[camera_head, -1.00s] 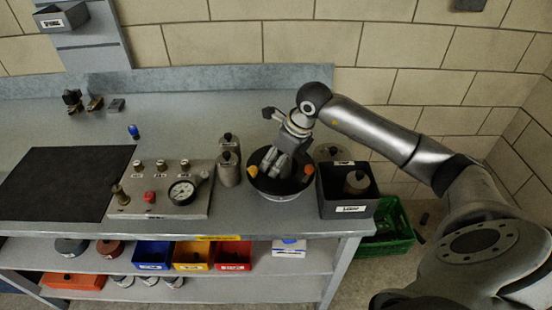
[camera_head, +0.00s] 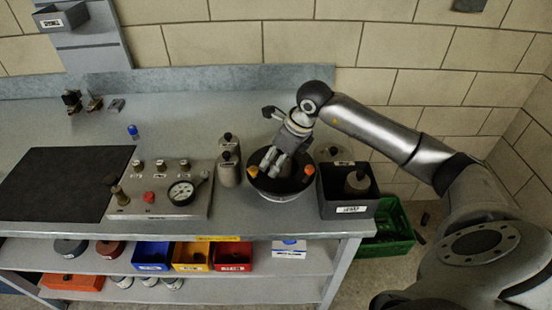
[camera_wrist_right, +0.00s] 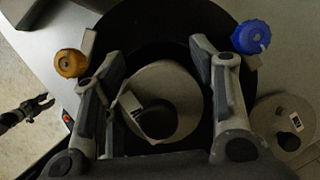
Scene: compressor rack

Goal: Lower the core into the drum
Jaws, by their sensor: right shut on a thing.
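The drum (camera_head: 282,197) is a round, pale-sided tub with a black inside, standing near the right end of the bench. Its black inside also shows in the right wrist view (camera_wrist_right: 150,20). My right gripper (camera_head: 270,166) points down into the drum's mouth. In the right wrist view its fingers (camera_wrist_right: 160,65) are on either side of the core (camera_wrist_right: 165,80), a grey-beige round body with a dark knob and a white label. The gripper is shut on it. The core lies within the drum's outline; its lower end and depth are hidden.
Orange clamps (camera_head: 309,170) and a blue knob (camera_wrist_right: 251,37) sit at the drum's rim. Grey canisters (camera_head: 228,170) stand close on its left. A dark labelled box (camera_head: 345,197) stands close on its right. A gauge panel (camera_head: 160,200) is farther left.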

